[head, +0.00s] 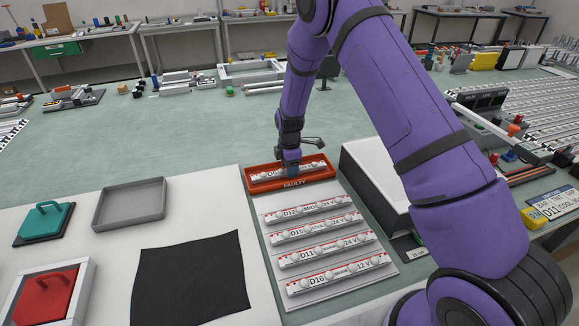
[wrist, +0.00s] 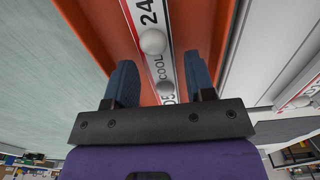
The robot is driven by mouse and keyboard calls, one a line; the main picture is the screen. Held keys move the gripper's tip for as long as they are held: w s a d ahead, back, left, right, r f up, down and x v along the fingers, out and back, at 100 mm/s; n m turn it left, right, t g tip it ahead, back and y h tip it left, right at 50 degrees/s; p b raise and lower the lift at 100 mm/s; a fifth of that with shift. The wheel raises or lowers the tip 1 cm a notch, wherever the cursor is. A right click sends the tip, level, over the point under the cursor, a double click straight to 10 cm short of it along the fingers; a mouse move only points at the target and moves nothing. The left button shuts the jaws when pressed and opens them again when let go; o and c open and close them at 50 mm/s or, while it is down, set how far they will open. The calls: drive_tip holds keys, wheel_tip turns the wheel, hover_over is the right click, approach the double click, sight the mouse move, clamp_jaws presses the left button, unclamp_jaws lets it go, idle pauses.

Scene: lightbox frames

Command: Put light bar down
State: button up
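A white light bar (head: 266,175) with round lamps and a label starting with D lies in the orange tray marked FAULTY (head: 318,178). The wrist view shows the bar (wrist: 154,62) with "COOL" and "24" on it, flat along the tray (wrist: 100,20). My gripper (head: 290,165) is over the middle of the tray. In the wrist view my gripper (wrist: 160,85) has its two blue fingers apart on either side of the bar, with visible gaps between fingers and bar. My gripper hides part of the bar in the head view.
Several light bars (head: 318,248) lie in rows on a pale board in front of the tray. A white box (head: 375,185) stands to the right. A grey empty tray (head: 130,203) and a black mat (head: 190,275) lie to the left.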

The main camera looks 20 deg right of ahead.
drive_tip(key=shift+o, duration=0.3)
drive_tip(key=shift+r, duration=0.15)
wheel_tip(320, 180, up, 12)
drive_tip(key=r, duration=0.1)
drive_tip(key=s+d+r+m+t, duration=0.15)
drive_tip(key=s+r+m, duration=0.25)
drive_tip(key=s+r, duration=0.55)
drive_tip(key=s+d+r+m+t, duration=0.1)
drive_tip(key=s+d+r+m, duration=0.4)
drive_tip(key=r, duration=0.8)
drive_tip(key=s+r+m+t, duration=0.1)
drive_tip(key=s+m, duration=0.3)
drive_tip(key=s, duration=0.9)
drive_tip(key=s+r+m+t, duration=0.1)
drive_tip(key=s+r+m, duration=0.3)
drive_tip(key=s, duration=0.9)
drive_tip(key=shift+s+d+r+m+t, duration=0.2)
drive_tip(key=shift+s+r+m+t, duration=0.15)
drive_tip(key=shift+m, duration=0.15)
